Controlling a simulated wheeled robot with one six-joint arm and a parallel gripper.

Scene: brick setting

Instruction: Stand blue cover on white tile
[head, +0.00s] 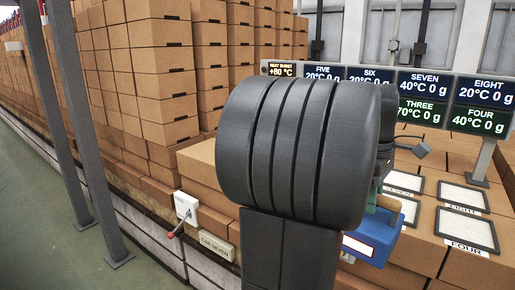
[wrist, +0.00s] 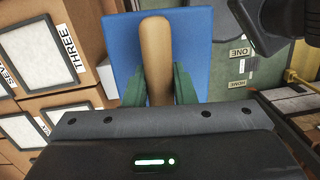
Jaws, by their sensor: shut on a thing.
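The blue cover (wrist: 205,40) has a flat blue plate and a tan rounded handle (wrist: 156,50). My gripper (wrist: 158,88) is shut on the handle, with a green finger on each side of it. In the head view the blue cover (head: 372,243) shows at the lower right of my dark arm, with a white panel edged in red; my arm hides part of it. White tiles in dark frames lie on the boxes: one labelled FOUR (head: 465,229), one labelled EIGHT (head: 463,195), and one labelled THREE (wrist: 42,37) in the wrist view. The cover appears held above the boxes.
A display board (head: 420,90) behind the tiles lists numbered temperatures and weights. Stacked cartons (head: 150,80) fill the left and back. A white switch box with a red-tipped lever (head: 186,210) is on the front side.

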